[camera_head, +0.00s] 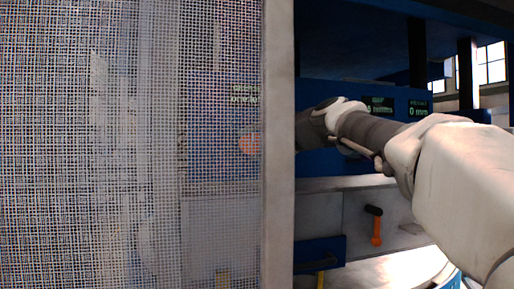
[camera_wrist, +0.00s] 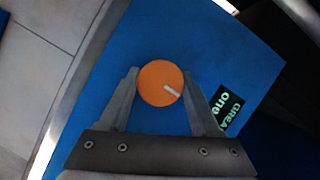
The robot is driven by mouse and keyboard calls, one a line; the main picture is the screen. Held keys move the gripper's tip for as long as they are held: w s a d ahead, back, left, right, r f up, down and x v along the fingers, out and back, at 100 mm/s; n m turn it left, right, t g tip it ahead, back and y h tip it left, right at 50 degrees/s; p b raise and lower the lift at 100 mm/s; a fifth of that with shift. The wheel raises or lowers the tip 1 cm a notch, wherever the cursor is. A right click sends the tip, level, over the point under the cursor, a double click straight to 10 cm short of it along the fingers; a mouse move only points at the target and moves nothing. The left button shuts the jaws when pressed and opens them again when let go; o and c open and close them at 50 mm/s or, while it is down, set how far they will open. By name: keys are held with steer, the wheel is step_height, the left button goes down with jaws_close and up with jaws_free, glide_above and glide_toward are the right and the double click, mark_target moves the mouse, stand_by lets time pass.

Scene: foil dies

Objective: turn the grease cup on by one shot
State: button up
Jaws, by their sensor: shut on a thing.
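The grease cup is a round orange knob (camera_wrist: 155,88) with a short white mark, on a blue panel in the wrist view. The mark points to the lower right. My gripper (camera_wrist: 160,73) has one finger on each side of the knob and is shut on it. In the head view an orange disc (camera_head: 249,145), apparently the same cup, shows dimly through wire mesh. My arm reaches in from the right, and its fingers are hidden behind the mesh guard's post. A dark display (camera_wrist: 229,105) with green letters, partly reading "GREA" and "one", sits right of the knob.
The mesh guard (camera_head: 110,150) and its pale upright post (camera_head: 278,150) stand close to my arm on the left. An orange-handled lever (camera_head: 376,228) is below the arm. Two green-lit displays are behind the arm, one reading "0 mm" (camera_head: 418,111).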

steer(key=o, duration=1.4)
steer(key=b+v, duration=0.2)
steer(key=v, duration=1.5)
steer(key=shift+s+d+r, duration=0.1)
steer(key=shift+s+d, duration=0.05)
steer(key=shift+d, duration=0.05)
